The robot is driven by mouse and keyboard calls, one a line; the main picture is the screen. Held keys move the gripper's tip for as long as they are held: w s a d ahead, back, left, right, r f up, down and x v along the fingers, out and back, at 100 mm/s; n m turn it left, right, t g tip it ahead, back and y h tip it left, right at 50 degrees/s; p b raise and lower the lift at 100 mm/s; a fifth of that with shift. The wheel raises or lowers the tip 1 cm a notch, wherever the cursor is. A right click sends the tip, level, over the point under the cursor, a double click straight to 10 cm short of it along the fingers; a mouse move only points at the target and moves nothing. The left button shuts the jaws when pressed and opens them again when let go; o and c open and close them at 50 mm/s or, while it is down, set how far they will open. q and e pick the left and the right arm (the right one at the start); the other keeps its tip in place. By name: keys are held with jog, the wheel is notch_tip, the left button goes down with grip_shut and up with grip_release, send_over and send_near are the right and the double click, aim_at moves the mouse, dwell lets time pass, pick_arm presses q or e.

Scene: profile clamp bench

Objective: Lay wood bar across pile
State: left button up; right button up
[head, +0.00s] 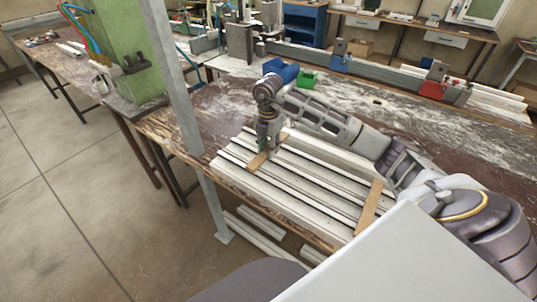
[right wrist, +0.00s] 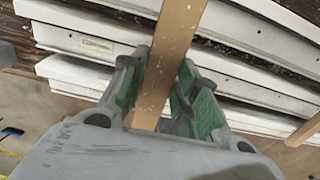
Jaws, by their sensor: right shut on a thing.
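The pile is several long white profiles (head: 318,181) lying side by side on the bench; they also show in the right wrist view (right wrist: 95,45). My right gripper (head: 267,146) is over the left end of the pile, shut on a light wood bar (head: 257,161). In the right wrist view the held wood bar (right wrist: 176,35) runs between the green finger pads, crosswise to the profiles. I cannot tell whether it touches them. A second wood bar (head: 369,204) lies across the right part of the pile. My left gripper is out of view.
The worn brown bench top (head: 215,98) has free room behind the pile. Blue (head: 287,73) and green bins (head: 308,80) stand there. A grey upright post (head: 180,90) stands close left of the pile. More white profiles (head: 265,222) lie low below the bench front.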

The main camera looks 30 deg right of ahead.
jog(key=shift+f, duration=1.9)
jog(key=o, duration=1)
jog(key=shift+f, duration=0.1)
notch_tip(320, 180, up, 12)
jog(key=shift+r, duration=0.15)
